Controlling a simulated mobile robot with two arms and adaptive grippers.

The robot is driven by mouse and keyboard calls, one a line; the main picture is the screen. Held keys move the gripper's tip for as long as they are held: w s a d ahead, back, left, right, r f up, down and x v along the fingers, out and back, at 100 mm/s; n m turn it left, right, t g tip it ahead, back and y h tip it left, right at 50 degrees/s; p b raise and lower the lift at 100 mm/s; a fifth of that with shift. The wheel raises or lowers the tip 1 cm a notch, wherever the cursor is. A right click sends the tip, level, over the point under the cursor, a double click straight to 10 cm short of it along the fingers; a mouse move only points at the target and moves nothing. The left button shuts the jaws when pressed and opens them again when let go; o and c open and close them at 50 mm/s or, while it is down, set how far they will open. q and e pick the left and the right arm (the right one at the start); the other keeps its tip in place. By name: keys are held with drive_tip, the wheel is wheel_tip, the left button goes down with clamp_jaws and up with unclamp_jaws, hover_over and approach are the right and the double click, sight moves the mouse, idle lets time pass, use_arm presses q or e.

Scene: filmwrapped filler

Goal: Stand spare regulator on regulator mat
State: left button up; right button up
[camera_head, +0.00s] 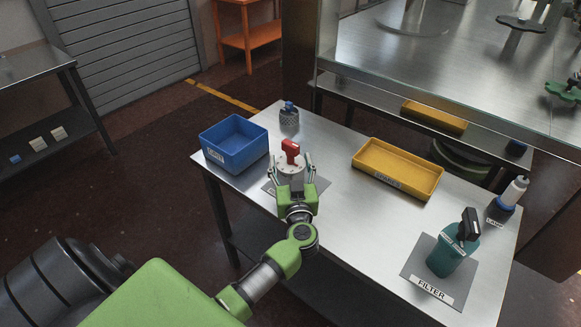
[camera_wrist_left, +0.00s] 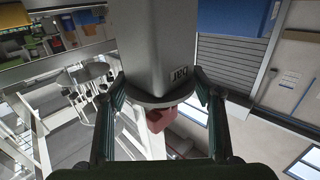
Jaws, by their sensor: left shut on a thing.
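The spare regulator, a pale grey round body with a red knob (camera_head: 291,150), is between the fingers of my left gripper (camera_head: 292,172). The gripper is shut on it, and the regulator looks upright. In the left wrist view the grey regulator body (camera_wrist_left: 163,45) fills the middle, with a flange between both fingers and the red part (camera_wrist_left: 158,118) beyond it. The grey regulator mat (camera_head: 320,187) lies on the table under the gripper and is mostly hidden. I cannot tell whether the regulator touches it. My right gripper is out of view.
A blue bin (camera_head: 240,162) stands to the left, and a grey fitting with a blue top (camera_head: 289,117) behind. A yellow tray (camera_head: 415,184) is to the right.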

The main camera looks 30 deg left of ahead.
use_arm(q)
drive_tip(key=shift+w+f, duration=0.1)
drive_tip(key=shift+f, duration=0.25)
drive_tip(key=o, duration=1.7)
drive_tip(key=shift+f, duration=0.2)
drive_tip(key=shift+r, duration=0.1)
drive_tip(key=shift+s+d, duration=0.2)
drive_tip(key=shift+s, duration=0.1)
drive_tip(key=v, duration=1.1)
drive_tip(key=shift+s+d, duration=0.15)
drive_tip(key=shift+s, duration=0.05)
